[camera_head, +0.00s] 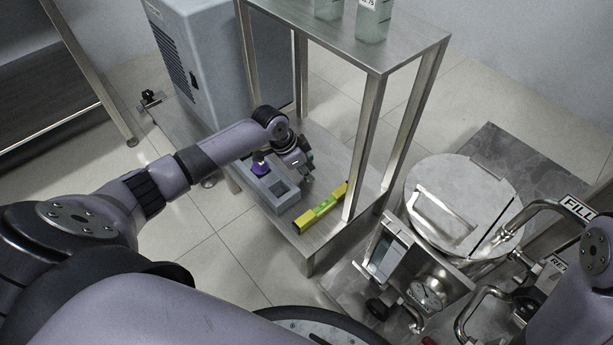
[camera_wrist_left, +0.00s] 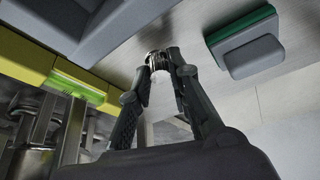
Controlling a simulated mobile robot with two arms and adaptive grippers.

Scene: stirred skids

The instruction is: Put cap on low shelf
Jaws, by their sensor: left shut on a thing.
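My left gripper (camera_head: 303,168) reaches over the low shelf (camera_head: 338,222) of the steel stand, just right of a grey block. In the left wrist view the gripper (camera_wrist_left: 160,62) has its two dark fingers closed in on a small, shiny, round metallic piece, which looks like the cap (camera_wrist_left: 157,60). The fingers partly hide it. The steel shelf surface (camera_wrist_left: 185,22) lies close behind it; I cannot tell whether they touch. In the head view the cap is too small and hidden to make out. My right gripper is out of view.
The grey block (camera_head: 285,200) with recesses, with a purple thing (camera_head: 260,167) at it, and a yellow level (camera_head: 322,208) lie on the shelf. A green-and-grey pad (camera_wrist_left: 243,42) lies beside the gripper. Stand posts (camera_head: 365,150) and the upper shelf (camera_head: 340,38) enclose the space.

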